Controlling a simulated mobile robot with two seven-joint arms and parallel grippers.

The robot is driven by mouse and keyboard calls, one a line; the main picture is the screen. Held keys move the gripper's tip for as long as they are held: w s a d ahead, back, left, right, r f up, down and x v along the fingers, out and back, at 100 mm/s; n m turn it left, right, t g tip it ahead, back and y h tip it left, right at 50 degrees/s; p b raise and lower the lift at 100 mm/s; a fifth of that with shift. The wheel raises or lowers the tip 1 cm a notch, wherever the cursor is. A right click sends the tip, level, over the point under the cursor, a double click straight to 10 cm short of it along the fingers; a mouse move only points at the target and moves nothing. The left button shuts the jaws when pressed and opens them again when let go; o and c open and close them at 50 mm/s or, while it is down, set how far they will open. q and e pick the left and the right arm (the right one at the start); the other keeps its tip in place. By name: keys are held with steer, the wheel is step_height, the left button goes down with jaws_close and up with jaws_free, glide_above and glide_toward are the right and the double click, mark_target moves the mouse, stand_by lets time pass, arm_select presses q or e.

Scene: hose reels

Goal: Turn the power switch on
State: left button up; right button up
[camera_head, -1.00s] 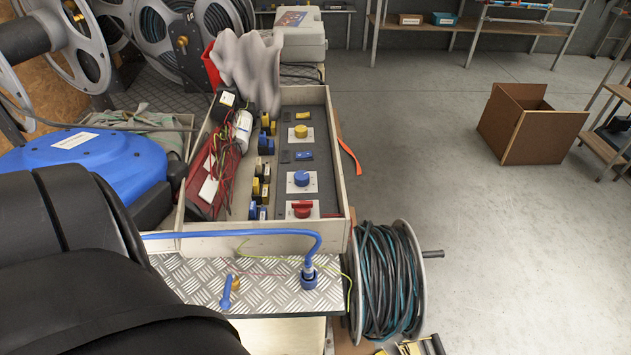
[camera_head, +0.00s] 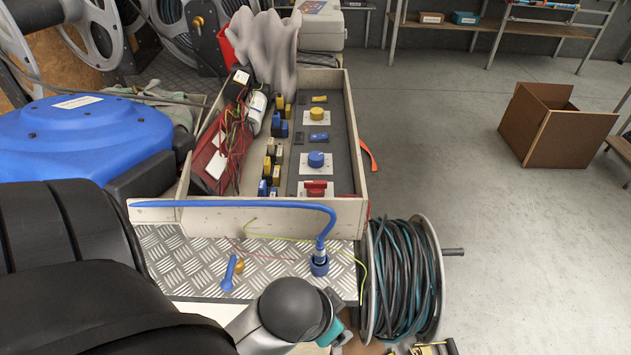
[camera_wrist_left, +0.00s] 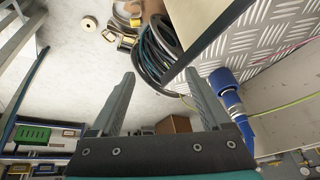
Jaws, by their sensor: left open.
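Three rotary switches sit in a row on white plates in a wooden box: a red one (camera_head: 316,188) nearest, a blue one (camera_head: 316,160) in the middle and a yellow one (camera_head: 317,114) farthest. I cannot tell which is the power switch. My left gripper is open and empty in the left wrist view (camera_wrist_left: 160,88). In the head view its wrist is at the bottom, in front of the box and lower than the switches; the fingers are largely hidden there. The switches are not clear in the wrist view. My right gripper is not in view.
A blue plug and cable (camera_head: 320,262) stand on the checker-plate top (camera_head: 190,265) between my left wrist and the box. A reel of dark hose (camera_head: 402,280) is to the right. A grey glove (camera_head: 262,45) hangs over the box's back.

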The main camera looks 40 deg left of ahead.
arm_select(q)
steer(key=w+d+r+m+t+h, duration=0.1)
steer(key=w+r+m+t, duration=0.4)
steer(key=w+r, duration=0.5)
steer(key=w+d+r+m+t, duration=0.25)
steer(key=w+r+t, duration=0.5)
steer(key=w, duration=0.45)
steer(key=w+d+r+m+g+h, duration=0.1)
steer(key=d+r+m+h, duration=0.5)
steer(key=m, duration=0.3)
steer(key=w+d+r+m+h, duration=0.1)
steer(key=d+r+m+h, duration=0.2)
steer(key=r+m+h, duration=0.35)
steer(key=m+g+y, duration=1.3)
steer(key=m+g, duration=0.3)
steer(key=m, duration=0.2)
glide_toward(315, 182)
step_height(315, 182, down, 8)
steer(key=b, duration=0.4)
steer(key=shift+w+d+f, duration=0.15)
steer(key=shift+w+f, duration=0.05)
steer(key=shift+f+b, duration=0.35)
steer(key=shift+f, duration=0.7)
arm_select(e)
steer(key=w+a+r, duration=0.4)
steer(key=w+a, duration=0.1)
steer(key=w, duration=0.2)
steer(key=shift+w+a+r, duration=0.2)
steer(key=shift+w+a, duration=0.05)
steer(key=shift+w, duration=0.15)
